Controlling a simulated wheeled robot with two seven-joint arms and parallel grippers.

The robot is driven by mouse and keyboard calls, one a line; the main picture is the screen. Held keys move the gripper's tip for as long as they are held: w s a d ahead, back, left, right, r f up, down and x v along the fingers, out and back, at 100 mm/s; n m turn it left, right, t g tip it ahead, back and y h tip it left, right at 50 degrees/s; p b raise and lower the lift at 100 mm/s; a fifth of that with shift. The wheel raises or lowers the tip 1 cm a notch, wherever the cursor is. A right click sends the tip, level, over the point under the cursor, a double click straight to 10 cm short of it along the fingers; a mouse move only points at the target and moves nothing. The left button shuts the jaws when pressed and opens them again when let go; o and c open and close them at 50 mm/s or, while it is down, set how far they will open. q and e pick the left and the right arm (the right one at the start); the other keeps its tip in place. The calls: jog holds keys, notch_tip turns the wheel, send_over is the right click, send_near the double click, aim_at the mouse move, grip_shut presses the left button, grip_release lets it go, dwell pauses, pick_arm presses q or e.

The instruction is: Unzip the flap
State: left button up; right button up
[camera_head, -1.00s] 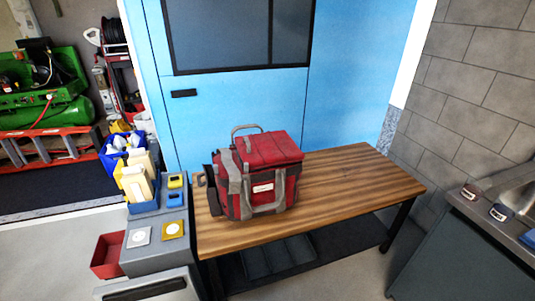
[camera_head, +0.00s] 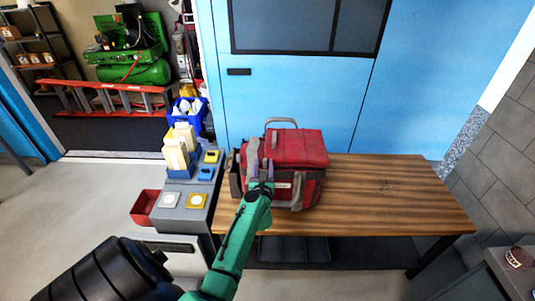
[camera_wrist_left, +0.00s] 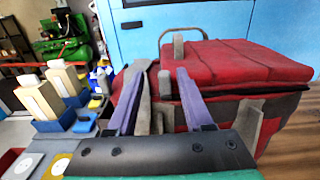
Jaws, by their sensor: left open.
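A red bag with grey straps (camera_head: 305,150) stands on the wooden bench, its red top flap (camera_head: 298,147) lying closed. The flap also shows in the left wrist view (camera_wrist_left: 240,62), with a dark seam under its edge. A grey loop handle (camera_head: 281,122) stands up behind the flap. My left gripper (camera_head: 261,170) is in front of the bag's left part, fingers pointing at it. In the left wrist view its two purple fingers (camera_wrist_left: 160,90) are apart, with a small grey tab (camera_wrist_left: 165,84) showing between them. Contact cannot be told. My right gripper is not in view.
The wooden bench (camera_head: 400,190) is clear to the right of the bag. On the left stand a grey cabinet (camera_head: 185,222) with yellow and blue items, a red bin (camera_head: 145,207) and a blue bin (camera_head: 187,115). A blue wall (camera_head: 300,80) is behind.

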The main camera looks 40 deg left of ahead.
aim_at(266, 155)
pick_arm(q)
jog(key=x, duration=0.3)
jog(key=b+x, duration=0.1)
jog(key=x, duration=0.1)
jog(key=shift+w+d+f, duration=0.15)
jog(key=shift+w, duration=0.4)
jog(key=shift+a, duration=0.4)
jog(key=shift+c, duration=0.3)
jog(key=shift+w+d, duration=0.1)
jog(key=shift+d, duration=0.05)
grip_shut()
